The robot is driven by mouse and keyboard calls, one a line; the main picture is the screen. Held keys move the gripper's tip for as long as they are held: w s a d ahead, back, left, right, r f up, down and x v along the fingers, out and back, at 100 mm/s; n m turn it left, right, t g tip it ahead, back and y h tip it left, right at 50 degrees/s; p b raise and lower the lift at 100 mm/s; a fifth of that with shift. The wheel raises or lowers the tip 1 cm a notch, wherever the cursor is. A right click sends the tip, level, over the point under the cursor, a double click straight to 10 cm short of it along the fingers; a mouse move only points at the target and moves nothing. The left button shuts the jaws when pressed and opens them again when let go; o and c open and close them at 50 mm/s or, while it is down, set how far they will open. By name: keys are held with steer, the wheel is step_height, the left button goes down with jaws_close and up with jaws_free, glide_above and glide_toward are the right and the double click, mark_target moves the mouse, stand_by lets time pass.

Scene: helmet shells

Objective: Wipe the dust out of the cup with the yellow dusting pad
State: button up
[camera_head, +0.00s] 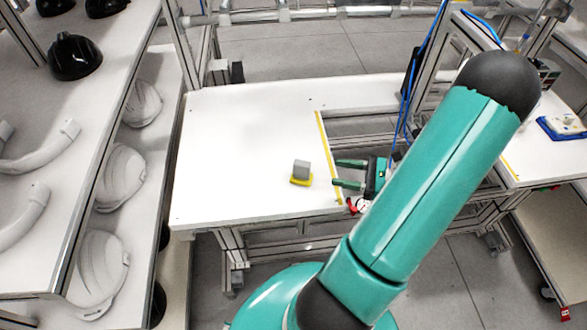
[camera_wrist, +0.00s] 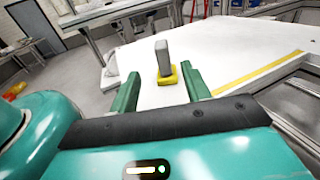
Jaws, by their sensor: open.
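The yellow dusting pad (camera_head: 302,181) lies on the white table with a grey block-shaped handle (camera_head: 301,168) standing up from it. My gripper (camera_head: 336,172) is open, its two green fingers pointing left toward the pad, with a gap between fingertips and handle. In the wrist view the yellow pad (camera_wrist: 168,76) and its upright grey handle (camera_wrist: 164,56) appear ahead, between the two green fingers and beyond their tips. I cannot make out a cup for certain; a small whitish object (camera_head: 566,121) sits at a blue tray on the right table.
The white table (camera_head: 235,130) is mostly clear, with a yellow strip (camera_head: 325,150) along its right side. The blue tray (camera_head: 548,131) is on the right table. White helmet shells (camera_head: 100,265) and black ones (camera_head: 75,58) stand on shelves at left. Blue cables hang behind my arm.

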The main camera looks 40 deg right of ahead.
mark_target(295, 162)
steer(key=shift+m, duration=0.3)
steer(key=x, duration=1.3)
steer(key=shift+w, duration=0.1)
steer(key=shift+d, duration=0.1)
steer(key=shift+c, duration=0.5)
jaws_close()
